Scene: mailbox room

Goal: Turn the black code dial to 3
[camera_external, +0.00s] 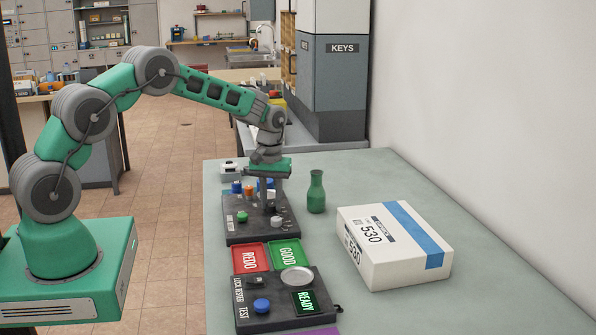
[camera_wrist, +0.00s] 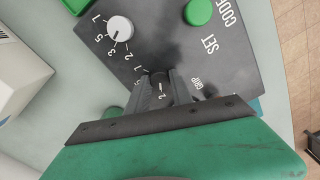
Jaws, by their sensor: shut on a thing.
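The dark code panel (camera_external: 242,232) lies on the table. My gripper (camera_external: 266,203) points down over its far half. In the wrist view my gripper (camera_wrist: 160,88) is shut on the black code dial (camera_wrist: 158,76), one finger on each side. The fingers and their shadow hide much of the dial and its scale. A few numbers, including a 2, show around it, but I cannot tell its setting. A white dial (camera_wrist: 120,28) with its own numbers and a green button (camera_wrist: 198,12) sit on the same panel; the button (camera_external: 242,216) also shows in the external view.
A red REDO tray (camera_external: 250,257) and a green GOOD tray (camera_external: 286,252) lie in front of the panel, before the lock tester (camera_external: 272,292). A green bottle (camera_external: 316,192) and a white box (camera_external: 393,245) stand to the right. Small coloured items crowd the panel's far end.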

